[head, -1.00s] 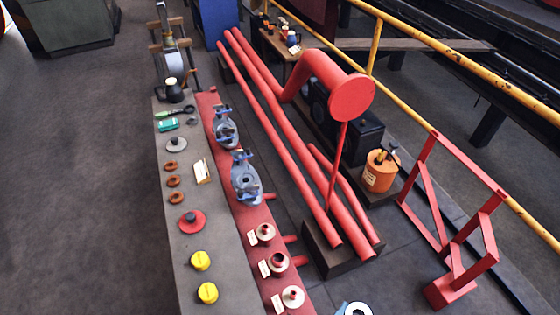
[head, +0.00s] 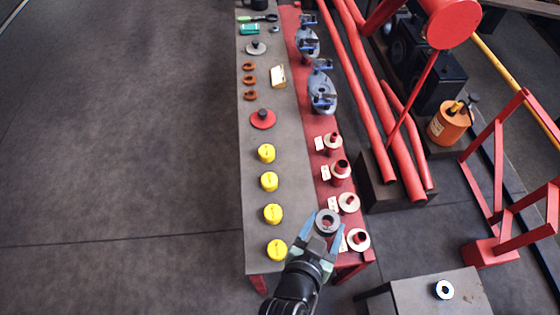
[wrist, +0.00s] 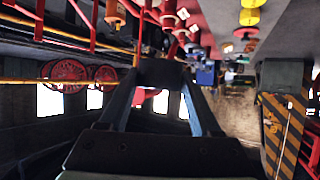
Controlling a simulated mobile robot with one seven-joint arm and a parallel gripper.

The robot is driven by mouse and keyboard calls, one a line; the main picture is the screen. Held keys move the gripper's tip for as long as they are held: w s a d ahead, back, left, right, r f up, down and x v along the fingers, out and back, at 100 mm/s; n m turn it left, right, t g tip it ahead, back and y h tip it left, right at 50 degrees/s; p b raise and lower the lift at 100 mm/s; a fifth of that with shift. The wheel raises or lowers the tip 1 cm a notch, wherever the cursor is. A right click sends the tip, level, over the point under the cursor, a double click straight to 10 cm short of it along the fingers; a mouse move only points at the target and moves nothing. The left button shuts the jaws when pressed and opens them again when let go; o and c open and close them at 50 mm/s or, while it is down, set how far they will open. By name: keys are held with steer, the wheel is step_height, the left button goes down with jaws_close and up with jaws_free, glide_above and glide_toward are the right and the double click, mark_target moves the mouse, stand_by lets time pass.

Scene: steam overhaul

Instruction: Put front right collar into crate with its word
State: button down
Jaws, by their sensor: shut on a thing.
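My gripper (head: 328,226) is shut on a grey ring-shaped collar (head: 327,219). It holds the collar over the near end of the long bench, beside the pale flanged fittings. In the wrist view the collar (wrist: 160,73) is a dark block between the fingertips. Another pale collar (head: 445,290) lies on a small grey table (head: 415,292) at the lower right. I cannot make out a crate with a word in these views.
The long bench (head: 268,118) carries several yellow caps (head: 273,214), a red disc (head: 262,119) and brown rings (head: 250,81). Flanged fittings (head: 349,203) with small tags stand on its red strip; the tag writing is too small to read. Red pipes (head: 372,110) and a red frame (head: 490,190) stand to the right. Floor at left is clear.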

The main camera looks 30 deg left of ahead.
steer(key=n+y+b, duration=0.2)
steer(key=b, duration=1.3)
glide_above(299, 216)
steer(key=d, duration=0.1)
step_height(299, 216, down, 11)
steer(key=f+b, duration=0.1)
steer(key=b, duration=0.1)
steer(key=f+b, duration=0.1)
steer(key=f, duration=0.2)
steer(key=f+b, duration=0.1)
steer(key=f, duration=0.2)
steer(key=a+f+b, duration=0.1)
steer(key=f, duration=0.2)
steer(key=shift+f, duration=0.3)
steer(key=shift+f, duration=0.15)
steer(key=shift+c, duration=1.8)
jaws_free()
steer(key=shift+f, duration=0.15)
